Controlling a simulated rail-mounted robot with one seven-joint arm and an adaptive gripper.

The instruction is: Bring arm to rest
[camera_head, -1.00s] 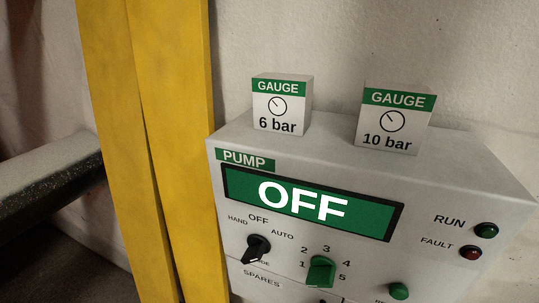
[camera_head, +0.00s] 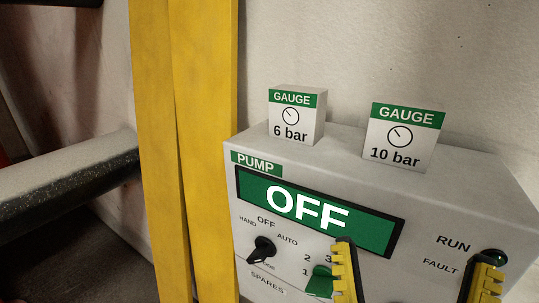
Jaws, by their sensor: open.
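My gripper (camera_head: 413,275) shows at the lower right of the head view, with two yellow-and-black fingers spread wide apart. It is open, and nothing shows between the fingers but the pump panel behind. The fingers stand in front of the pump box (camera_head: 400,200), whose display (camera_head: 310,212) reads OFF. The left finger partly covers the green knob (camera_head: 320,281); the right finger covers the area below the RUN lamp (camera_head: 495,257). Whether the fingers touch the panel I cannot tell. The rest of my arm is out of view.
Two gauge blocks, 6 bar (camera_head: 296,115) and 10 bar (camera_head: 402,137), stand on top of the pump box. A black selector knob (camera_head: 263,249) is on its front. A yellow post (camera_head: 190,150) rises at its left, with a grey pipe (camera_head: 65,180) further left.

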